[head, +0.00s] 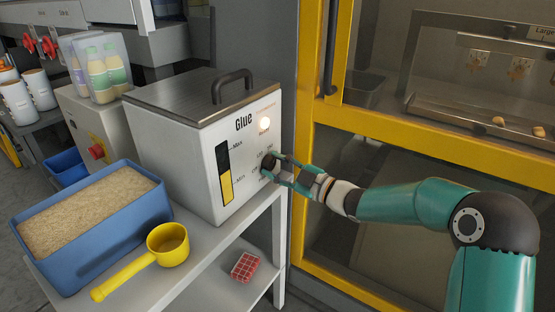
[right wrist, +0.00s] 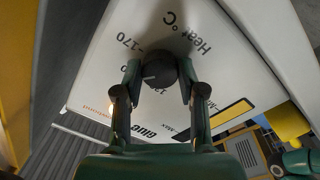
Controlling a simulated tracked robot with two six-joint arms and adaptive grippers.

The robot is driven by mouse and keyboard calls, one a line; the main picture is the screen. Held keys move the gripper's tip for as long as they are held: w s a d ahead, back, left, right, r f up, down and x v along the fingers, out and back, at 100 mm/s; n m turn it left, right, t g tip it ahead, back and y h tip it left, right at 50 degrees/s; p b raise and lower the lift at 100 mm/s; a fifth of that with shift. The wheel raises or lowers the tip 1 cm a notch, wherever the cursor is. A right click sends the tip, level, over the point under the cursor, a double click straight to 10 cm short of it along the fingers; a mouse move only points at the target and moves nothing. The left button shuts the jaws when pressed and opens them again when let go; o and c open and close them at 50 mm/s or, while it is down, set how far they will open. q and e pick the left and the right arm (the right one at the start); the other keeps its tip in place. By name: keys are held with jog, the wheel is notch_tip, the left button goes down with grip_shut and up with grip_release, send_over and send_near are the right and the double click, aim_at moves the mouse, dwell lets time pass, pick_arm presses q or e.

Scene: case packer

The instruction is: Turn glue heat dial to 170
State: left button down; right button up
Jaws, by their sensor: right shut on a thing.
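The white glue unit (head: 240,155) stands on a grey shelf, its front marked "Glue" with a level gauge and a lit round lamp. Its dark round heat dial (head: 268,161) is partly hidden by my right gripper (head: 274,169) in the head view. In the right wrist view the dial (right wrist: 158,70) sits between the two fingers of the right gripper (right wrist: 159,80), which is shut on it. The "170" mark and "Heat °C" show beside it; another number is partly covered. I cannot tell exactly where the dial points.
A blue tub (head: 155,207) of pale granules and a yellow scoop (head: 168,244) stand left of the unit. A red crate-like item (head: 245,267) lies on the lower shelf. A yellow-framed machine guard (head: 400,150) stands close on the right.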

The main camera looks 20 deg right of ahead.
jog(key=m+p, duration=0.4)
jog(key=m, duration=0.2)
jog(key=shift+d+m+p, duration=0.1)
jog(key=shift+m+p, duration=0.2)
jog(key=shift+m, duration=0.1)
jog(key=m+p, duration=0.2)
jog(key=shift+f+m, duration=0.1)
jog(key=shift+m, duration=0.3)
jog(key=shift+f+m, duration=0.1)
jog(key=shift+m, duration=0.4)
jog(key=shift+h+p, duration=0.3)
jog(key=o, duration=1.1)
jog(key=shift+o, duration=0.2)
